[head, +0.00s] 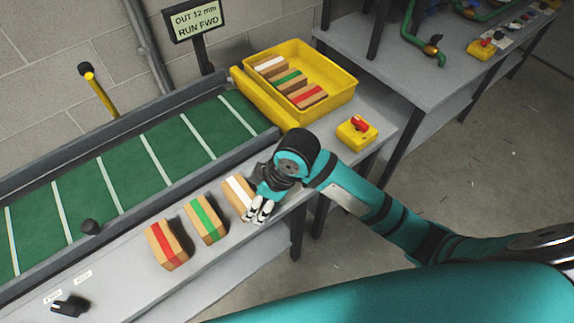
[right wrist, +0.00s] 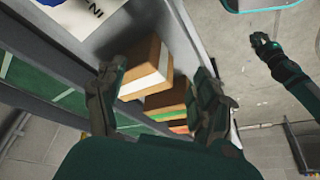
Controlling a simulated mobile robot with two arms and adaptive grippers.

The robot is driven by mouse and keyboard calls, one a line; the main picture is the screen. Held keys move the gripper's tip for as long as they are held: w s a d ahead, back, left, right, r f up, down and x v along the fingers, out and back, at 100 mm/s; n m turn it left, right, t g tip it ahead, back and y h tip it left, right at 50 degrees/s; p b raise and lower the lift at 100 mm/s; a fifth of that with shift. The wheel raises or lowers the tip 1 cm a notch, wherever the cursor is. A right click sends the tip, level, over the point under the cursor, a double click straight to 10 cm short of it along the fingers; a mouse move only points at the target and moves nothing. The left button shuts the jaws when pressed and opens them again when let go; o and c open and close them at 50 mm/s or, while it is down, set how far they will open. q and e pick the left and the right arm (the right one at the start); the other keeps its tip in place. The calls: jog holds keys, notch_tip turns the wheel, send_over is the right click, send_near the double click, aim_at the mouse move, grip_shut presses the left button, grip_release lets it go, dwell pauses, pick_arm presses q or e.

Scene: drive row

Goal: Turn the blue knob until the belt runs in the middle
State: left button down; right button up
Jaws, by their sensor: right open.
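The green belt (head: 120,185) with pale cross stripes lies between dark rails on the left. A sign (head: 194,20) above it reads "OUT 12 mm RUN FWD". I cannot make out a blue knob in either view. My right gripper (head: 258,209) is open beside the white-striped box (head: 238,195). In the right wrist view its fingers (right wrist: 155,78) straddle that box, contact unclear. Another teal gripper, seemingly my left (right wrist: 266,46), shows there, its fingers unclear.
Green-striped (head: 205,220) and red-striped (head: 167,245) boxes stand on the near ledge. A yellow bin (head: 335,98) holds several striped boxes. A yellow box with a red switch (head: 357,132) sits on the bench's right.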

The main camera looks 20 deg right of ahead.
jog(key=w+d+r+n+g+h, duration=0.2)
jog(key=w+d+r+n+h, duration=0.25)
jog(key=w+d+r, duration=0.65)
jog(key=f, duration=0.5)
jog(key=f+p, duration=0.1)
jog(key=f, duration=0.5)
jog(key=s+a+f+p, duration=0.1)
jog(key=f, duration=0.4)
jog(key=shift+a+f, duration=0.1)
jog(key=shift+f, duration=0.2)
pick_arm(q)
jog(key=shift+r, duration=0.9)
jog(key=shift+d, duration=0.1)
pick_arm(e)
jog(key=c, duration=1.2)
